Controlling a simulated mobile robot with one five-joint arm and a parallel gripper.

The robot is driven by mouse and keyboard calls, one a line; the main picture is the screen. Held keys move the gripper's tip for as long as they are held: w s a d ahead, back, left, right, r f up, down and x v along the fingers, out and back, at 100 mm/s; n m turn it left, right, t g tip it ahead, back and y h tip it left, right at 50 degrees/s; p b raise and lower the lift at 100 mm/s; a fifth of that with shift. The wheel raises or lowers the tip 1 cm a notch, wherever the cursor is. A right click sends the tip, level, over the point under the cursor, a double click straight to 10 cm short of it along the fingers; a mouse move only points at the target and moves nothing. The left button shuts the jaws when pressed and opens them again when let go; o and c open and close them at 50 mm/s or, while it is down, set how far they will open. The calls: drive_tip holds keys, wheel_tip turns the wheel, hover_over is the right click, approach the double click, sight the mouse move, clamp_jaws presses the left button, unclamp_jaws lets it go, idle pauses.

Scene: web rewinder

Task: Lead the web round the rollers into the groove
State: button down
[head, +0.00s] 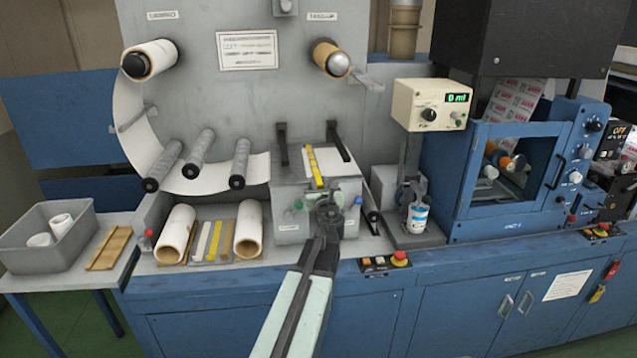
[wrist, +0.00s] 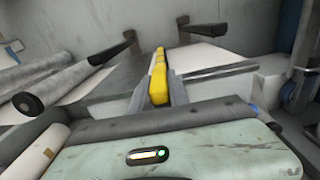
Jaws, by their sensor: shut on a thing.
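The white web (head: 138,125) hangs from the unwind roll (head: 150,60), curves down at the left and runs behind or below three grey rollers (head: 197,154) to the grey block (head: 290,190). A white sheet (head: 329,159) lies on the block between two dark arms; I cannot tell whether it joins the web. My gripper (head: 320,184) is over the block, shut on a narrow yellow bar (head: 315,167). In the wrist view the bar (wrist: 158,78) stands lengthwise between the two fingers. The groove is not clearly visible.
The take-up roll (head: 331,58) is at the upper right, with a short lever beside it. Two spare rolls (head: 175,234) and several strips lie at the front left.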

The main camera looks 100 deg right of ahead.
drive_tip(key=shift+f, duration=0.15)
drive_tip(key=shift+f+b, duration=0.75)
drive_tip(key=shift+b, duration=0.15)
drive_tip(key=c, duration=1.2)
unclamp_jaws()
drive_tip(key=shift+o, duration=0.2)
drive_tip(key=a, duration=0.7)
drive_tip(key=shift+s+a, duration=0.3)
drive_tip(key=shift+a, duration=0.1)
drive_tip(key=shift+r, duration=0.15)
